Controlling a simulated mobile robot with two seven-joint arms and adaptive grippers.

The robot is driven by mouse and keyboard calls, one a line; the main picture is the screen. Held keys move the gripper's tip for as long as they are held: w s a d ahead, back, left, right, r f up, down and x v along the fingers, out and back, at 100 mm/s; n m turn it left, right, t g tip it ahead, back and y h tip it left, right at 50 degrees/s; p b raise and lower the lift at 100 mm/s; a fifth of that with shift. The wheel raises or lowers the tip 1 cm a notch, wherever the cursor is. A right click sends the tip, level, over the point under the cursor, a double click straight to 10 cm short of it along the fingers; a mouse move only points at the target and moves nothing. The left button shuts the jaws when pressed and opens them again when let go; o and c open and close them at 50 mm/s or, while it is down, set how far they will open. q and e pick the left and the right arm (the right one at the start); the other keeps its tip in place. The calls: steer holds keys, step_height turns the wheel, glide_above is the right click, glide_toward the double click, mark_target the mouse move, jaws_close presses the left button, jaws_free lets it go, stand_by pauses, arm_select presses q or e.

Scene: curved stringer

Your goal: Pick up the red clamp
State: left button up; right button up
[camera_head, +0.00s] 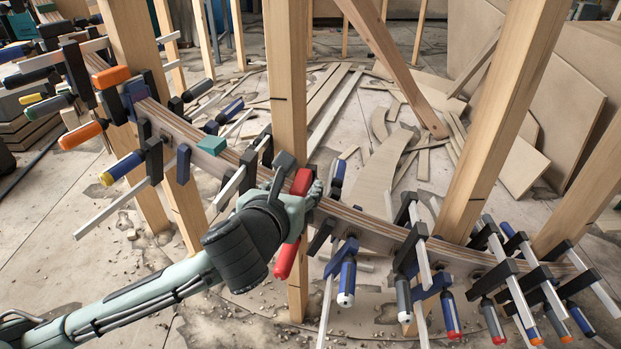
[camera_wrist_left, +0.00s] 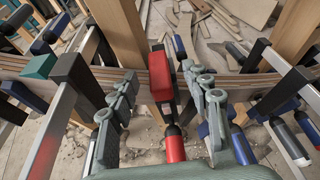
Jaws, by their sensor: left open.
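The red clamp (camera_head: 288,260) sits on the curved wooden stringer (camera_head: 362,222) near the middle of the head view. In the left wrist view its red block (camera_wrist_left: 161,84) shows upright at the centre, with a red handle (camera_wrist_left: 175,149) below it. My left gripper (camera_head: 297,192) is open at the clamp. In the left wrist view its two fingers (camera_wrist_left: 161,88) stand apart, one on each side of the clamp. I cannot tell whether either finger touches it. My arm and gripper hide part of the clamp in the head view. My right gripper is not in view.
Several other clamps grip the stringer on both sides, including an orange-handled one (camera_head: 82,135) at left and blue ones (camera_head: 347,282) just right. Wooden posts (camera_head: 286,75) stand behind and beside the stringer. Scrap boards (camera_head: 375,185) lie on the floor beyond.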

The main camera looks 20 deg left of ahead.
mark_target(301, 179)
arm_select(q)
steer(key=b+x, duration=0.1)
steer(key=x, duration=0.6)
steer(key=shift+w, duration=0.2)
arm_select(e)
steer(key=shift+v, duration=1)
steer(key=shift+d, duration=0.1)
arm_select(q)
jaws_close()
steer(key=shift+a+r, duration=0.1)
